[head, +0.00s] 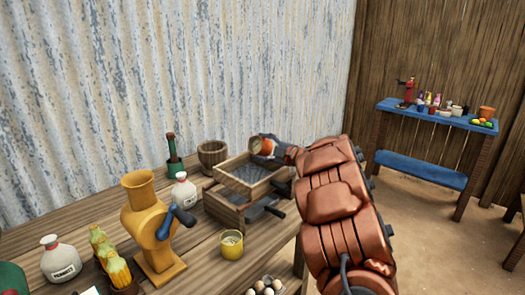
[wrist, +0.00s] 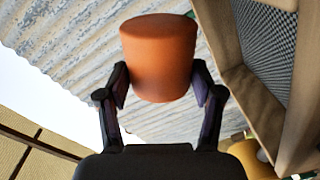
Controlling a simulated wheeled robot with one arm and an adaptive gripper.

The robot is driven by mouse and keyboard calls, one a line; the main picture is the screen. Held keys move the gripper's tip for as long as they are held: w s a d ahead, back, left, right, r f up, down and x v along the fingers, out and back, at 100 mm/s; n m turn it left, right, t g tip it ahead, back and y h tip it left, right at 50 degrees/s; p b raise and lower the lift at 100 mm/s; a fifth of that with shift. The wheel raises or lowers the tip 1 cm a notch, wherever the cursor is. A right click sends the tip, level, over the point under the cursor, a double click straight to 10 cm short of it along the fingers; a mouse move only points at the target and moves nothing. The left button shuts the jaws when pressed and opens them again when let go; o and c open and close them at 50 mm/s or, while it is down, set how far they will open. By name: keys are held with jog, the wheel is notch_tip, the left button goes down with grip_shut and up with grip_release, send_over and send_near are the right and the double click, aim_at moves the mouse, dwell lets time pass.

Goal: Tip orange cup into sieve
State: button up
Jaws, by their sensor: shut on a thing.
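The orange cup (head: 266,147) is held on its side, tilted, above the back right part of the sieve (head: 228,180) in the head view. The sieve is a wooden frame with grey mesh, set over a second wooden frame on the table. My gripper (head: 272,146) is shut on the cup. In the wrist view the cup (wrist: 158,55) sits between the two dark fingers of my gripper (wrist: 160,84), and the sieve's wooden side and mesh (wrist: 232,82) show at the right. The cup's inside and any contents cannot be made out.
On the wooden table (head: 195,262) stand a yellow grinder (head: 150,225), a wooden mortar (head: 211,153), a white bottle (head: 183,192), a yellow cup (head: 231,246) and corn (head: 113,265). Eggs (head: 266,287) lie at the front edge. A corrugated wall (head: 170,70) rises behind. A blue table (head: 430,112) stands far right.

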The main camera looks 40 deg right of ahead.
jog(key=shift+a+f+n+b, duration=0.2)
jog(key=shift+n+b, duration=0.6)
jog(key=shift+b, duration=1)
jog(key=shift+s+a+f+n+h+b, duration=0.2)
jog(key=shift+n+b, duration=0.5)
jog(key=shift+b, duration=0.75)
jog(key=shift+w+a+f+n+b, duration=0.15)
jog(key=shift+f+n+b, duration=0.4)
jog(key=shift+b, duration=0.9)
jog(key=shift+s+a+f+n+h+b, duration=0.15)
jog(key=shift+n+b, duration=0.7)
jog(key=shift+b, duration=0.6)
jog(key=shift+s+a+r+n+b, duration=0.15)
jog(key=shift+a+n+b, duration=0.15)
jog(key=shift+n+b, duration=0.55)
jog(key=shift+w+a+r+n+b, duration=0.15)
jog(key=shift+a+n+b, duration=0.25)
jog(key=shift+b, duration=0.85)
jog(key=shift+s+a+r+n+b, duration=0.15)
jog(key=shift+a+n+b, duration=0.1)
jog(key=shift+n+b, duration=0.6)
jog(key=shift+a+r+b, duration=0.15)
jog(key=shift+a+b, duration=0.05)
jog(key=shift+b, duration=0.5)
jog(key=shift+r+p, duration=0.15)
jog(key=shift+p, duration=0.25)
jog(key=p, duration=0.3)
jog(key=shift+r+h, duration=0.15)
jog(key=shift+h, duration=0.2)
